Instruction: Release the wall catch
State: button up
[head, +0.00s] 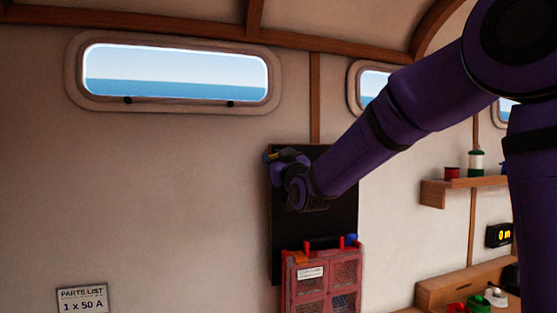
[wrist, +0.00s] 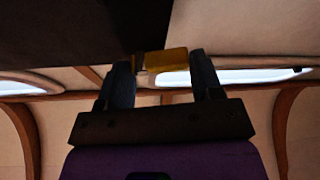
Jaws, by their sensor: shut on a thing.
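The wall catch shows as a small yellow piece (wrist: 167,61) between the two fingertips in the wrist view. In the head view a bit of yellow (head: 273,155) shows at the upper left edge of the black wall panel (head: 335,225). My gripper (wrist: 163,72) is shut on the yellow catch. In the head view my gripper (head: 276,158) is at the panel's top left, and my wrist and arm cover part of the panel. The catch's mounting is mostly hidden.
A red case (head: 320,283) with clear compartments sits at the panel's lower part. The wall left of the panel is clear.

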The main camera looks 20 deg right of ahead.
jog(key=shift+a+r+m+h, duration=0.1)
jog(key=shift+m+h, duration=0.5)
jog(key=shift+m, duration=0.55)
jog(key=shift+r+m+h, duration=0.1)
jog(key=shift+m+h, duration=0.5)
jog(key=shift+m, duration=0.55)
jog(key=o, duration=0.9)
jog(key=shift+o, duration=0.2)
jog(key=shift+s, duration=0.1)
jog(key=v, duration=1)
jog(key=shift+s+f, duration=0.25)
jog(key=shift+s, duration=0.05)
